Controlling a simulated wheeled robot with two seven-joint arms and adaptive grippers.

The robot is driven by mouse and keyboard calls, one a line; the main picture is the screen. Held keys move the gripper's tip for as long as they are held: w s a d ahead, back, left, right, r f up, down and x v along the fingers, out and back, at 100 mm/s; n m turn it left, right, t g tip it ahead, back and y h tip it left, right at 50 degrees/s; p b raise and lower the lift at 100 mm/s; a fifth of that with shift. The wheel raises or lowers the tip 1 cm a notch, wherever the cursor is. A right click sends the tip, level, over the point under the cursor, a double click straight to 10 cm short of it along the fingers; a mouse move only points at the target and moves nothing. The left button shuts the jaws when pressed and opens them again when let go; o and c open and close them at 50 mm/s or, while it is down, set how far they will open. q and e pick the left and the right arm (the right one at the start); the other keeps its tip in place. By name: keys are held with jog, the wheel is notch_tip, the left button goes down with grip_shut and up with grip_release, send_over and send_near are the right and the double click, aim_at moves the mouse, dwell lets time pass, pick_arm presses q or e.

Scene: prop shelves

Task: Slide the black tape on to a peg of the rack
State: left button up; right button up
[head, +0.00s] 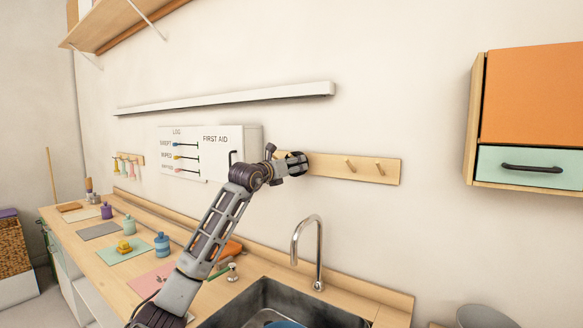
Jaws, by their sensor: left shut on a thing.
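The rack (365,173) is a pale wooden board on the wall, with pegs standing out from it. Two bare pegs show on its right part. My left gripper (294,163) is at the rack's left part, in front of the board. It is shut on a dark, round thing, which looks like the black tape (301,161). The tape is small and partly hidden by the fingers. I cannot tell whether a peg passes through it. My right gripper is not in view.
A white first aid cabinet (241,140) hangs just left of the rack. A tap (318,245) and sink (270,296) are below. A narrow white shelf (230,98) runs above. An orange cupboard (530,95) hangs at right. The wall right of the rack is clear.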

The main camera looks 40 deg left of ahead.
pick_arm(q)
jog(key=shift+w+d+f, duration=0.15)
jog(key=shift+f, duration=0.6)
jog(key=shift+c, duration=0.4)
jog(key=shift+f, duration=0.1)
jog(key=o, duration=1.2)
jog(key=shift+w+a, duration=0.1)
jog(key=shift+a, duration=0.1)
jog(key=shift+r, duration=0.3)
jog(key=shift+s, duration=0.3)
jog(key=shift+s+d, duration=0.25)
jog(key=shift+s, duration=1.7)
jog(key=shift+s+d, duration=0.25)
jog(key=shift+s, duration=1.7)
jog(key=shift+s+d, duration=0.25)
jog(key=shift+s, duration=1.7)
